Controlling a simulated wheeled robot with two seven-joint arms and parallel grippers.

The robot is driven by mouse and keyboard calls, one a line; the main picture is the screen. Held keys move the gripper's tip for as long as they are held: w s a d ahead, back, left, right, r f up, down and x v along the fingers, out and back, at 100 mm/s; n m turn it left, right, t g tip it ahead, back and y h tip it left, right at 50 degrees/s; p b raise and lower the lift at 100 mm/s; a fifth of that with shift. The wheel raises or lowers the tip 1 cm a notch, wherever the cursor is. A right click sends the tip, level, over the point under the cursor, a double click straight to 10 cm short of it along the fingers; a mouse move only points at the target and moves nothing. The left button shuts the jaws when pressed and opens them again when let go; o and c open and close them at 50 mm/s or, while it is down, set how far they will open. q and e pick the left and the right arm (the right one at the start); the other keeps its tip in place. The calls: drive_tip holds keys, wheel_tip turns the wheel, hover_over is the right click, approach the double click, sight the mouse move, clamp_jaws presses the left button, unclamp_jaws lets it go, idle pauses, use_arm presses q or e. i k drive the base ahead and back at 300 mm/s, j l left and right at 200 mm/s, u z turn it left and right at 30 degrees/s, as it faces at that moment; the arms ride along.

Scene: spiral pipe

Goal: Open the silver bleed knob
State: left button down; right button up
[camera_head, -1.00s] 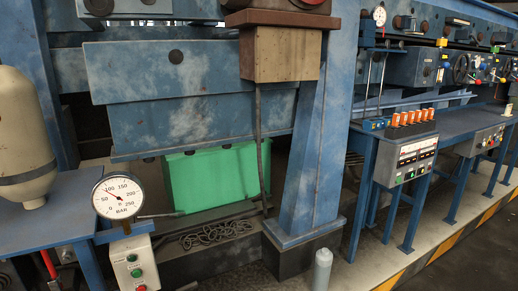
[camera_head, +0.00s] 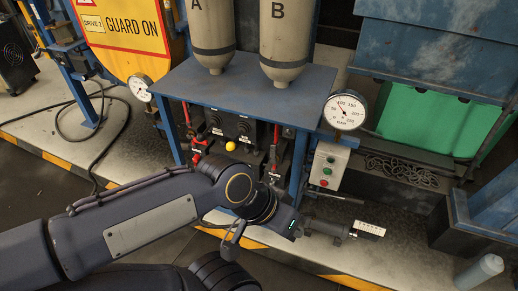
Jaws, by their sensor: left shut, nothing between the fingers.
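I cannot clearly make out a silver bleed knob in the head view. The valve block (camera_head: 243,130) under the blue stand carries a yellow knob (camera_head: 231,146), dark knobs and red-handled levers (camera_head: 275,180). My left arm reaches in from the left, in front of the lower part of the stand. It hides part of what lies below the block. My left gripper (camera_head: 338,231) is shut and empty, low, right of the stand and below the push-button box. Its fingertips are small and hard to separate from the background. My right gripper is not in view.
Two beige tanks (camera_head: 288,45) stand on the blue stand (camera_head: 180,82). Pressure gauges flank it, one at right (camera_head: 345,110). The push-button box (camera_head: 328,166) hangs below that gauge. A green panel (camera_head: 425,118) and a chain (camera_head: 400,170) lie further right. Cables (camera_head: 128,140) trail at left.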

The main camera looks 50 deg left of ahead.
sight(273, 182)
drive_tip(key=u, duration=1.85)
